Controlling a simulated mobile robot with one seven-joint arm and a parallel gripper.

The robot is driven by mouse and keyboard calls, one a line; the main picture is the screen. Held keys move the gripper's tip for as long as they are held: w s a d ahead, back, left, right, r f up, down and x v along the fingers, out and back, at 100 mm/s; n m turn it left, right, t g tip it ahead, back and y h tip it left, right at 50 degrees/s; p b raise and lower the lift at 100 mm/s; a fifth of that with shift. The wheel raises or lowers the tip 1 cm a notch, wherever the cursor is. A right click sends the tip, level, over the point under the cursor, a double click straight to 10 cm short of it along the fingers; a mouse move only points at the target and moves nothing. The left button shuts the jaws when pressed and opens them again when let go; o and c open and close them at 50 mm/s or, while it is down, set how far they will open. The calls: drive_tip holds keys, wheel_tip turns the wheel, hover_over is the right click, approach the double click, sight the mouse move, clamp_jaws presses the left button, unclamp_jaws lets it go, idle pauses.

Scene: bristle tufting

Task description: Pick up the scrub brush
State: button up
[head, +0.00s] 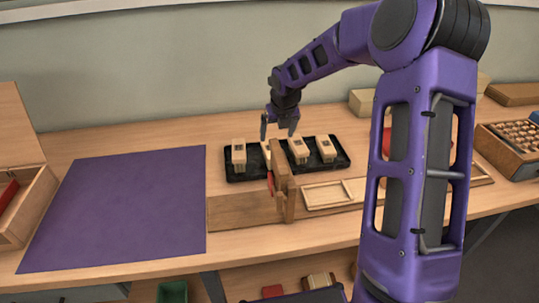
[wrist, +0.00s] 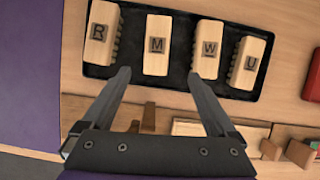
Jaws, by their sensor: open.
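Several pale wooden brush-like blocks stand in a black tray (wrist: 181,42); the tray also shows in the head view (head: 235,177). Their tops are stamped R (wrist: 100,33), M (wrist: 157,46), W (wrist: 207,49) and U (wrist: 248,63). The R, W and U blocks have ridged, bristle-like sides; the M block looks plain. I cannot tell which one is the scrub brush. My gripper (head: 278,134) is open and empty above the tray. In the wrist view my gripper (wrist: 158,73) has its fingertips around the M block's near end, apart from it in the picture.
A wooden fixture with an upright (head: 284,185) stands in front of the tray, partly hiding it. A shallow wooden frame (head: 327,195) lies right of it. A purple mat (head: 125,210) lies clear at left, beside an open wooden box (head: 28,215). My arm hides part of the right side.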

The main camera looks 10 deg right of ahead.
sight(270, 154)
drive_tip(key=b+x, duration=0.1)
drive_tip(key=x, duration=0.9)
drive_tip(key=b+x, duration=0.1)
drive_tip(key=x, duration=0.1)
drive_tip(key=shift+w+a, duration=0.3)
drive_tip(key=shift+w, duration=0.05)
drive_tip(key=shift+w+f, duration=0.15)
drive_tip(key=shift+f, duration=0.15)
drive_tip(key=shift+f, duration=0.25)
drive_tip(key=c, duration=1.3)
clamp_jaws()
drive_tip(key=shift+r, duration=0.1)
